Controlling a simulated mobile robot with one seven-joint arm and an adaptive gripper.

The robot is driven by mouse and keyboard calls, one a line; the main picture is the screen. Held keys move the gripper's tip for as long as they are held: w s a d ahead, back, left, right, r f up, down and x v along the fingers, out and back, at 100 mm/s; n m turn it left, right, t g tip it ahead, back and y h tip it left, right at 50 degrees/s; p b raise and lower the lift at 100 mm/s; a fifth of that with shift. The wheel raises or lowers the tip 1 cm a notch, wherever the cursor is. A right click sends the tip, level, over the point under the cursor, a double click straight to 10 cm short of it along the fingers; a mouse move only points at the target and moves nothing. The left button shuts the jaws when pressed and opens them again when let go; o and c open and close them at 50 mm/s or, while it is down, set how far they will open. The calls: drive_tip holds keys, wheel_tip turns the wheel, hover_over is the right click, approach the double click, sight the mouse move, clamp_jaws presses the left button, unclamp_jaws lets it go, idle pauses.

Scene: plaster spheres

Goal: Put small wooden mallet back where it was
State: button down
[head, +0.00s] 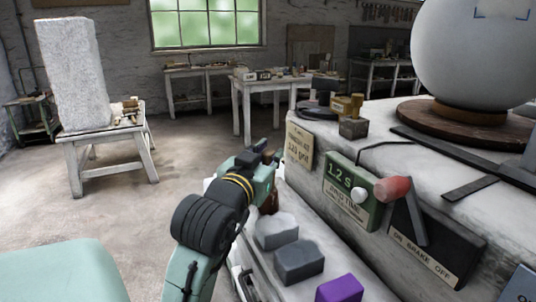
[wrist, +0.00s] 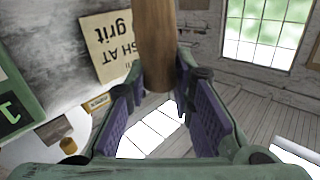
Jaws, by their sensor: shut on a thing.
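My gripper (head: 262,160) is in front of the bench's left end, beside the grit sign. In the wrist view, my gripper (wrist: 165,95) has a brown wooden cylinder between its purple-padded fingers, which I take to be the small wooden mallet (wrist: 155,40). It runs up out of the top of that view, so I cannot see its whole shape. In the head view a bit of brown wood (head: 270,200) shows just below the gripper; the rest is hidden by the gripper and wrist.
A grey block with a yellowish wooden piece (head: 347,105) stands on the bench top (head: 400,150). A sphere (head: 470,50) sits on a round wooden base. Grey and purple blocks (head: 340,289) lie below.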

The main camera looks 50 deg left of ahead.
drive_tip(key=shift+f, duration=0.1)
drive_tip(key=c, duration=1.4)
unclamp_jaws()
drive_tip(key=shift+s, duration=0.1)
drive_tip(key=b+v, duration=0.3)
drive_tip(key=v, duration=0.8)
drive_tip(key=shift+s+d, duration=0.2)
drive_tip(key=shift+s, duration=0.15)
